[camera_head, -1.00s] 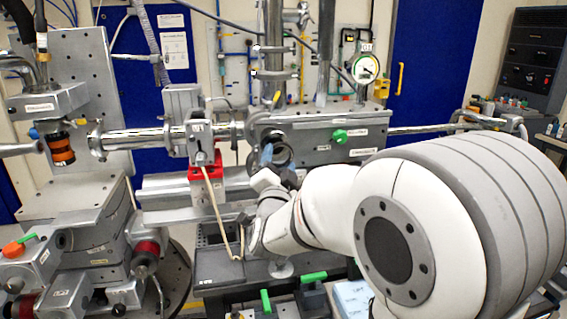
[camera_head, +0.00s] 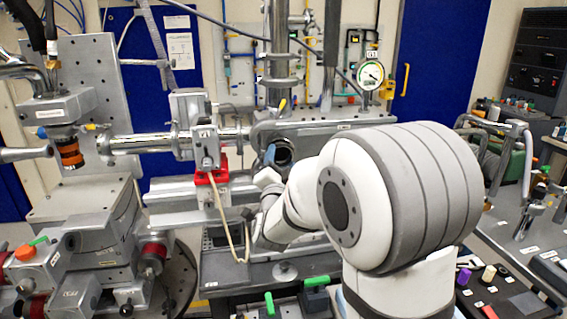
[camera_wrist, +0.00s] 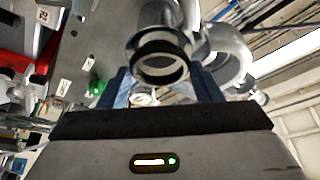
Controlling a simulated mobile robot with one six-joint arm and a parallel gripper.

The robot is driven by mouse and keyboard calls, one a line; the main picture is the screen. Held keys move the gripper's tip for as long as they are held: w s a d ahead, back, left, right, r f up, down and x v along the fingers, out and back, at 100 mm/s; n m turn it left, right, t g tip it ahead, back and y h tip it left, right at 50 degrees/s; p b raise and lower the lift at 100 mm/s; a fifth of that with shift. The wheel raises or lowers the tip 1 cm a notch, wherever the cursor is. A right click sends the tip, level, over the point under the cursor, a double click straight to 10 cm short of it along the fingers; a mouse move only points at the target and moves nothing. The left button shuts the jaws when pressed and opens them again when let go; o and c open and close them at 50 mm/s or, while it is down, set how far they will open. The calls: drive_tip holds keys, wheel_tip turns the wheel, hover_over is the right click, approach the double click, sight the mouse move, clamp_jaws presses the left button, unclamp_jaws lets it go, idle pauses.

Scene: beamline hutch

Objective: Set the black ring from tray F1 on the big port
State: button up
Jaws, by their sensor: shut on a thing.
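In the wrist view my gripper (camera_wrist: 162,74) has its two blue fingers on either side of a black ring (camera_wrist: 158,46) and is shut on it. A silver cylindrical port (camera_wrist: 155,14) shows directly behind the ring; I cannot tell whether they touch. A larger silver round flange (camera_wrist: 228,50) is to its right. In the head view my gripper (camera_head: 268,160) is at the round dark port opening (camera_head: 284,152) on the front of the grey chamber. My arm hides part of this area, and the ring is not clear there. A dark tray (camera_head: 222,270) lies below; its label is unreadable.
A red clamp block (camera_head: 210,177) with a hanging cable stands just left of my gripper. A beam pipe (camera_head: 145,142) runs left from the chamber. A positioner stage (camera_head: 88,235) fills the left. A bench (camera_head: 510,225) with small items is at the right.

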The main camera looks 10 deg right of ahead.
drive_tip(key=shift+w+b, duration=0.3)
drive_tip(key=shift+w, duration=0.25)
idle(0.4)
drive_tip(key=o, duration=1)
